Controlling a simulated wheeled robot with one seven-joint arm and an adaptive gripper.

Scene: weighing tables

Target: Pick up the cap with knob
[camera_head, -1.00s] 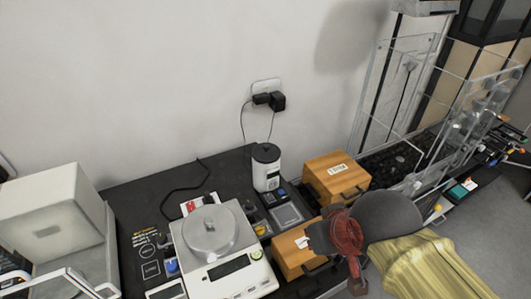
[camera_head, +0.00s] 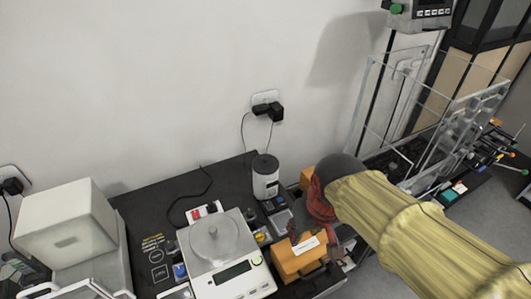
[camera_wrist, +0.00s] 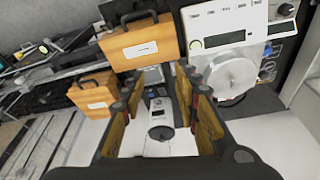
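The cap with knob appears to be the round silver cover (camera_head: 212,242) with a small knob, sitting on the white balance (camera_head: 236,277). In the wrist view the silver cover (camera_wrist: 230,73) is at the upper right, on the balance, outside my fingers and to their right. My gripper (camera_wrist: 160,82) is open and empty, with its fingers spread wide. A white cylindrical device (camera_wrist: 159,112) with a dark top shows between the fingers, further away.
A wooden box (camera_head: 290,263) stands right of the balance; another (camera_wrist: 90,92) is partly behind my arm in the head view. The white cylinder (camera_head: 265,184) stands behind the balance, near the wall. A white cube-shaped box (camera_head: 68,222) is at left. A clear enclosure (camera_head: 410,85) stands at right.

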